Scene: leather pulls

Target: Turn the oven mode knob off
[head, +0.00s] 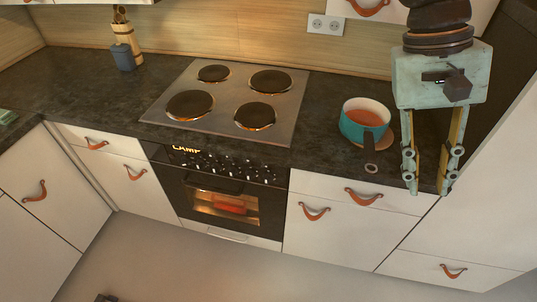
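The oven (222,203) is built in under the counter, with its door shut and its inside lit. A row of several small knobs (225,166) runs along its black front panel. A glowing display (187,148) at the panel's left appears to read "LAMP". The knobs are too small to tell which is the mode knob or how each is turned. My gripper (428,188) hangs at the right, in front of the counter's right end, well apart from the oven. Its two fingers point down, spread apart, with nothing between them.
A cooktop (287,132) with dark round plates lies above the oven. A teal pot (354,130) with red contents stands on the counter between cooktop and gripper. A utensil holder (126,45) stands at the back left. Drawers with leather pulls (363,197) flank the oven. The floor in front is mostly clear.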

